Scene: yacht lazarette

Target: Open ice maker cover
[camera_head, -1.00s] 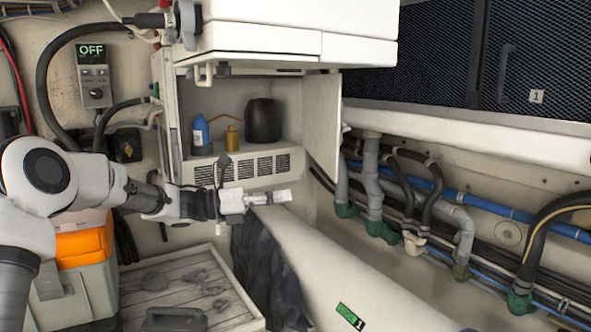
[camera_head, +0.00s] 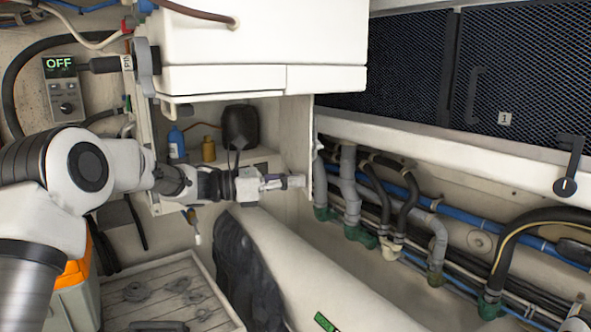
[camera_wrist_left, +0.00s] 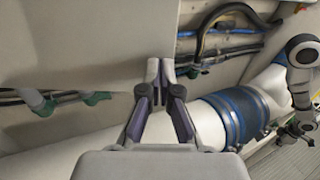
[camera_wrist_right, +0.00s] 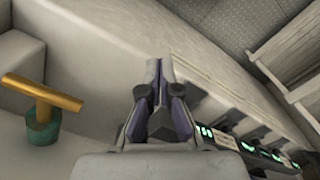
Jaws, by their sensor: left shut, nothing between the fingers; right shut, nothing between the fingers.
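A white box-shaped unit (camera_head: 255,45) with a seam along its front hangs at the upper middle of the head view. I cannot tell for sure that this is the ice maker, and its top is cut off. My left gripper (camera_head: 294,182) is shut and empty below the unit, in front of the recess and close to the lower part of an upright white panel (camera_head: 299,130). I cannot tell whether it touches the panel. The left wrist view shows its closed fingers (camera_wrist_left: 160,78). My right gripper shows only in its wrist view (camera_wrist_right: 158,85), shut and empty.
A blue bottle (camera_head: 177,143), a yellow bottle (camera_head: 208,149) and a black container (camera_head: 240,126) stand in the recess. A control panel (camera_head: 64,88) reads OFF. Pipes (camera_head: 350,190) line the right wall. A brass T-handle (camera_wrist_right: 42,94) is left of my right gripper.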

